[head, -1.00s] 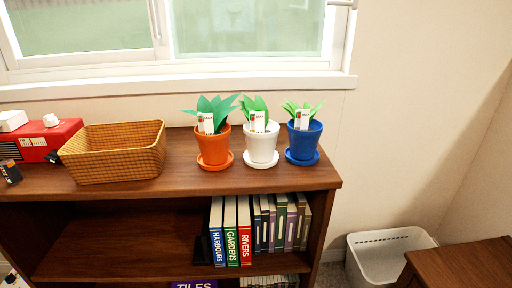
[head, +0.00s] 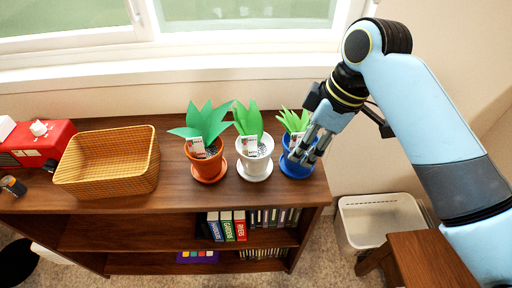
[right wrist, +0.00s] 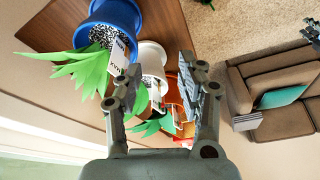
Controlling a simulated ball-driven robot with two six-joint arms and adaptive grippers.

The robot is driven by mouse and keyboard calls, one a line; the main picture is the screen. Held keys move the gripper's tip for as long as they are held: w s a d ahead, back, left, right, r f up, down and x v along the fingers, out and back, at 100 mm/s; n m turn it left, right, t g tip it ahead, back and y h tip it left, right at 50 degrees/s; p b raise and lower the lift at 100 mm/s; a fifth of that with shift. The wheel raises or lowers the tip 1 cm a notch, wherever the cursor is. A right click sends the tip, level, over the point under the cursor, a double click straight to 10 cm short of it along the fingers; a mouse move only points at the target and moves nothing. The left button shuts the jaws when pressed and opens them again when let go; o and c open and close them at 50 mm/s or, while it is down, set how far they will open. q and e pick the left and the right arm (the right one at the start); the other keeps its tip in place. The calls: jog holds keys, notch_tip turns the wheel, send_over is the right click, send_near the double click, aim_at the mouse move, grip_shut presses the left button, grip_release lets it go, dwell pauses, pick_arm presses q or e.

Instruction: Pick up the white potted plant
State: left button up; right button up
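The white potted plant (head: 254,160), a white pot on a white saucer with green leaves and a label, stands upright on the shelf top between the orange and blue ones. In the right wrist view the white pot (right wrist: 153,58) shows between the fingers, farther off and partly hidden by leaves. My right gripper (head: 309,154) is open and empty, over the front right of the blue potted plant (head: 293,169), to the right of the white one. Its spread fingers show in the right wrist view (right wrist: 166,95). A grey part at that view's right edge may be my left gripper; its state is unclear.
The orange potted plant (head: 206,166) stands close on the left of the white one. Books fill part of the shelf below. A white bin (head: 376,222) and brown stool stand at right.

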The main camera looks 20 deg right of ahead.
aim_at(256, 136)
jog(key=w+a+r+n+g+y, duration=0.1)
jog(key=w+a+r+n+y, duration=0.15)
jog(key=w+r+n, duration=0.35)
jog(key=shift+h, duration=0.35)
jog(key=x, duration=0.3)
jog(key=p+x, duration=0.1)
jog(key=x, duration=0.3)
jog(key=a+x, duration=0.1)
jog(key=x, duration=0.2)
jog(key=shift+w+a+f, duration=0.1)
jog(key=shift+w+a, duration=0.15)
jog(key=shift+w, duration=0.1)
jog(key=shift+c, duration=0.4)
grip_shut()
